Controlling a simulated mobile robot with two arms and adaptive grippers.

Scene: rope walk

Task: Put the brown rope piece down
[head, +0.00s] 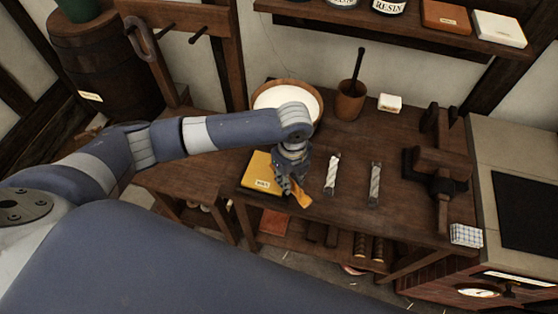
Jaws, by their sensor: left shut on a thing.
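My left gripper (291,188) reaches over the wooden bench and points down near its front edge. It is shut on the brown rope piece (301,197), of which only a short orange-brown part shows beside the fingers. The rest is hidden by the gripper. I cannot tell whether the piece touches the bench top (350,144). My right gripper is not in view.
A labelled yellow block (259,171) lies just left of the gripper. Two pale rope pieces (332,174) (375,184) lie to its right. A white-filled bowl (272,95), a mortar (350,103) and a clamp-like fixture (437,170) stand further off. Bare bench lies between the pale pieces and fixture.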

